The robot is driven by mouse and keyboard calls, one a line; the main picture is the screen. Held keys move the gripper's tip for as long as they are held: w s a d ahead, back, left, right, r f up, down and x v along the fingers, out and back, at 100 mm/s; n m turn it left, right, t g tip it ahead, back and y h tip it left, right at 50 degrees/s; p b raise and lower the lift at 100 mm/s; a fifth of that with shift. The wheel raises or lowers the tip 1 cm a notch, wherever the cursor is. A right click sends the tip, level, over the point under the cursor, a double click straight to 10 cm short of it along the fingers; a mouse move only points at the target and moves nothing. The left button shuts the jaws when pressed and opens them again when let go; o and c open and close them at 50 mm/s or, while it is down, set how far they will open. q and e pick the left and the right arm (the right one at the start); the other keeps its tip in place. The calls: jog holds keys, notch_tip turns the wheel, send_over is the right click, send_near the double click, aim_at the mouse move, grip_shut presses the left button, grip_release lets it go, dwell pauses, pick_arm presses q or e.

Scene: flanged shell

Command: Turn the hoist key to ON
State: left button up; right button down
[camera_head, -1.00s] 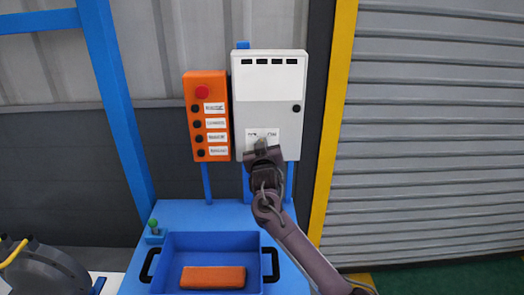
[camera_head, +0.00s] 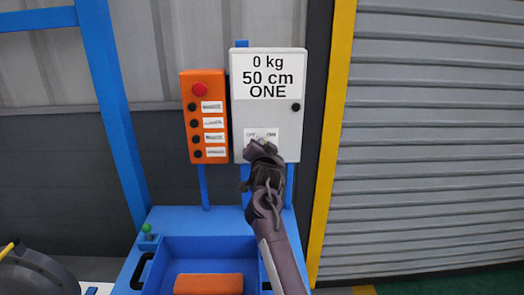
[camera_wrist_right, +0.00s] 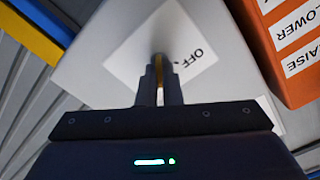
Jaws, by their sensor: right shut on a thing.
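The hoist control box (camera_head: 237,120) is a light grey panel. Its upper display (camera_head: 268,78) reads "0 kg", "50 cm", "ONE". The key switch label (camera_head: 251,134) is low on the box, with OFF on the left and what looks like ON on the right. My right gripper (camera_head: 262,147) is at the switch, its fingers shut on the key (camera_wrist_right: 158,66), a thin yellowish piece between them in the wrist view. The fingers hide most of the key, so its exact angle is hard to tell. The word OFF is readable in the wrist view. My left gripper is not in view.
An orange button box (camera_head: 190,125) with a red button (camera_head: 199,90) and labels such as LOWER stands left of the control box. Below is a blue tray (camera_head: 200,246) with an orange block (camera_head: 208,284). A yellow post (camera_head: 333,130) and grey shutter (camera_head: 430,150) are on the right.

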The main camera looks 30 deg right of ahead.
jog(key=shift+f+m+b, duration=0.1)
jog(key=shift+m+b, duration=0.2)
jog(key=shift+m, duration=0.6)
jog(key=c, duration=1.6)
grip_release()
jog(key=shift+s, duration=0.1)
jog(key=b+v, duration=0.2)
jog(key=v, duration=0.5)
jog(key=shift+s, duration=0.35)
